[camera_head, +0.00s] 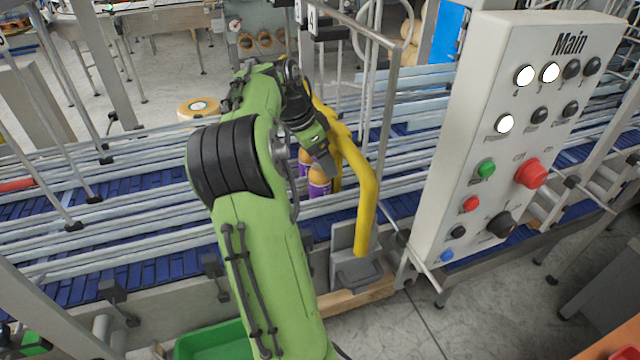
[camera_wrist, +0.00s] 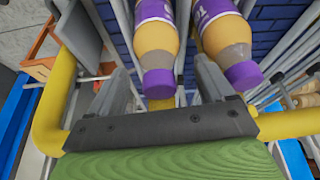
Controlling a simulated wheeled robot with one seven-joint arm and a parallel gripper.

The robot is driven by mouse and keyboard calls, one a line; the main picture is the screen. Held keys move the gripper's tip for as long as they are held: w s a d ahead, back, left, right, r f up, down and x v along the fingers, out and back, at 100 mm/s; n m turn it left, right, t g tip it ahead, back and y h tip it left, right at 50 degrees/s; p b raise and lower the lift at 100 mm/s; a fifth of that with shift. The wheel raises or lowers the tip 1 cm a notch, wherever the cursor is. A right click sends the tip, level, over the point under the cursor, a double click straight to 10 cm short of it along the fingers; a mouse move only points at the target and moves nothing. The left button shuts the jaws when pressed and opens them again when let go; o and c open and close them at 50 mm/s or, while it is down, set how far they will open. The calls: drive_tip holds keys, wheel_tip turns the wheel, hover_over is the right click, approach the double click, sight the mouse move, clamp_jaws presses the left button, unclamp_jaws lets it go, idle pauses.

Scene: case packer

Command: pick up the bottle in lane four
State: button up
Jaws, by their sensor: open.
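Two bottles of orange liquid with purple caps and purple labels stand in the lanes. In the wrist view the left bottle (camera_wrist: 157,42) shows between the fingers of my gripper (camera_wrist: 160,68), its cap near the gripper's palm. The right bottle (camera_wrist: 226,45) is beside the right finger, its cap just outside it. In the head view a bottle (camera_head: 318,190) shows just below my gripper (camera_head: 327,168), partly hidden by it, with another bottle (camera_head: 305,158) behind. My gripper is open, with nothing clamped. A sign reading 4 (camera_head: 312,18) hangs above the lanes; I cannot tell which bottle is under it.
A bent yellow guard bar (camera_head: 367,210) stands close to the right of my gripper and also shows in the wrist view (camera_wrist: 52,115). Metal lane rails (camera_head: 130,235) run over the blue conveyor (camera_head: 150,275). A control panel marked Main (camera_head: 500,150) stands to the right.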

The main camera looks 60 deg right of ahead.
clamp_jaws()
idle(0.5)
